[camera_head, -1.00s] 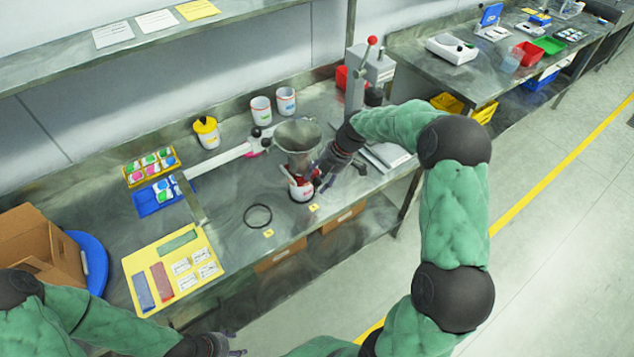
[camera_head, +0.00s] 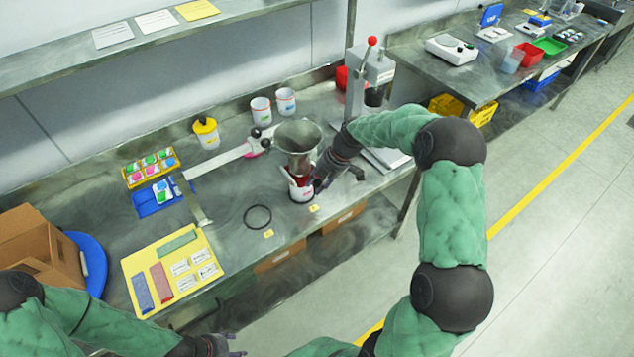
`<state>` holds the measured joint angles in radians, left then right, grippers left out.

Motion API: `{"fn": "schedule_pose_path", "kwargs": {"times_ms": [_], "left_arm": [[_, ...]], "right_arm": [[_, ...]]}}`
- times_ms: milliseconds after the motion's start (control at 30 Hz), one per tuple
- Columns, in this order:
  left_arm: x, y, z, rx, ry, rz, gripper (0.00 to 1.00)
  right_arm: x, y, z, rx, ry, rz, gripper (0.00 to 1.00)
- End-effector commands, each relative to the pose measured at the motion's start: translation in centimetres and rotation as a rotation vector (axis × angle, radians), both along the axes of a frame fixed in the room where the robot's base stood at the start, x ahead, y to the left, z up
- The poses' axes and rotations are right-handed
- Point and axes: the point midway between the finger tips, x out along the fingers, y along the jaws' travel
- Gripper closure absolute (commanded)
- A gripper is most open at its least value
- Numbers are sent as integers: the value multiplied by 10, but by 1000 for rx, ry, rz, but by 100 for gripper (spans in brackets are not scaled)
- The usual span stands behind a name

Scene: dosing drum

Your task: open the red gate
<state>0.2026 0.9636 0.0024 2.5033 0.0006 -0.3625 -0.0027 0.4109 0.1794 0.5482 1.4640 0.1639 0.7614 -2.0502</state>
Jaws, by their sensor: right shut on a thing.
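The grey metal hopper (camera_head: 298,140) stands over the workbench with its narrow spout pointing down. The red gate (camera_head: 302,182) shows as a small red patch below the spout, partly hidden by my gripper and the cup. A white cup (camera_head: 301,194) with a red mark stands under the spout. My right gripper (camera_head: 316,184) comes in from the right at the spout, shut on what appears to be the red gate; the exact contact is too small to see. My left gripper (camera_head: 232,345) is at the bottom edge, away from the hopper, with fingers apart.
A white beam with a pink part (camera_head: 250,152) lies left of the hopper. A black ring (camera_head: 257,216) and yellow mat (camera_head: 176,268) lie on the bench. White jars (camera_head: 261,110) stand behind. A grey press (camera_head: 371,80) stands right, behind my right arm.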

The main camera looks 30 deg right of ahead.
Motion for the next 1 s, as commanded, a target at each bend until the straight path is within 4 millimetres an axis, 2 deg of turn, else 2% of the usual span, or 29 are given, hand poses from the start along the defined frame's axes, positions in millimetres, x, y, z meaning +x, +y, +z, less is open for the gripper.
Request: {"fn": "schedule_pose_path", "kwargs": {"times_ms": [300, 500, 933, 967, 1000], "left_arm": [[0, 0, -24, 0, 0, 0, 46], [0, 0, -34, 0, 0, 0, 46], [0, 0, -34, 0, 0, 0, 46], [0, 0, -34, 0, 0, 0, 46], [0, 0, -34, 0, 0, 0, 46]], "right_arm": [[-47, -5, -2, 0, 0, -2, 100], [-71, -6, -1, 0, -1, -1, 100], [-79, -6, -1, 1, 5, 2, 100], [-80, -6, -1, 1, 5, 2, 65], [-80, -6, -1, 1, 5, 1, 54]]}}
